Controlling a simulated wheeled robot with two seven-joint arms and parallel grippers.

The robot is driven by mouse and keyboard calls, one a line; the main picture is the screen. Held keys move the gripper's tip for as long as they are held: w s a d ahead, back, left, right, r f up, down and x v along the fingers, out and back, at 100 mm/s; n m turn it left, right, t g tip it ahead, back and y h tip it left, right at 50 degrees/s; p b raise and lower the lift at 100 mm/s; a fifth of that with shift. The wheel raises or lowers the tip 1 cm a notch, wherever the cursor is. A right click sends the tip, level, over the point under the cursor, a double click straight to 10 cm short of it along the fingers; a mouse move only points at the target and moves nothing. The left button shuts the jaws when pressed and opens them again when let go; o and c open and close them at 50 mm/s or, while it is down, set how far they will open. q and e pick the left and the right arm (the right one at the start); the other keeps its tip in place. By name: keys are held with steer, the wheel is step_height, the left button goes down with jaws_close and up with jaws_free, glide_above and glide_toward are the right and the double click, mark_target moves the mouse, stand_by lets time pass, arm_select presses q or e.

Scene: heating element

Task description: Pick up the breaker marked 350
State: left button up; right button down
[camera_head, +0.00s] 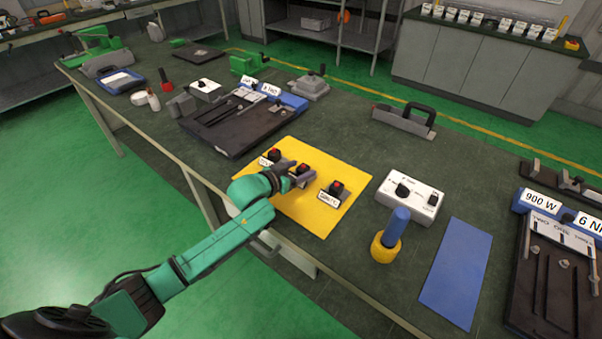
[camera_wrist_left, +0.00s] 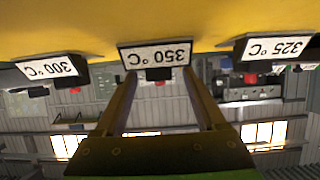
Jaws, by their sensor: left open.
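Three small black breakers with red tops and white labels stand in a row on a yellow mat (camera_head: 325,222). The breaker marked 350 (camera_wrist_left: 155,54) is centred in the left wrist view, where the picture is upside down. The 300 breaker (camera_wrist_left: 47,69) is to its left there and the 325 breaker (camera_wrist_left: 275,48) to its right. My left gripper (camera_head: 300,181) is at the middle breaker (camera_head: 303,168) and partly covers it. Its two fingers (camera_wrist_left: 158,92) are apart, with their tips at the 350 label; I cannot tell whether they touch it. My right gripper is not in view.
The neighbouring breakers (camera_head: 271,156) and (camera_head: 336,190) stand close on both sides. A white control box (camera_head: 410,196), a blue-handled tool with a yellow base (camera_head: 391,236) and a blue mat (camera_head: 457,271) lie to the right. A dark fixture (camera_head: 225,128) is behind left.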

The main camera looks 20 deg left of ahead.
arm_select(q)
steer(key=shift+w+d+f, duration=0.25)
steer(key=shift+w, duration=0.25)
steer(key=shift+s, duration=0.1)
jaws_close()
steer(key=shift+r, duration=0.1)
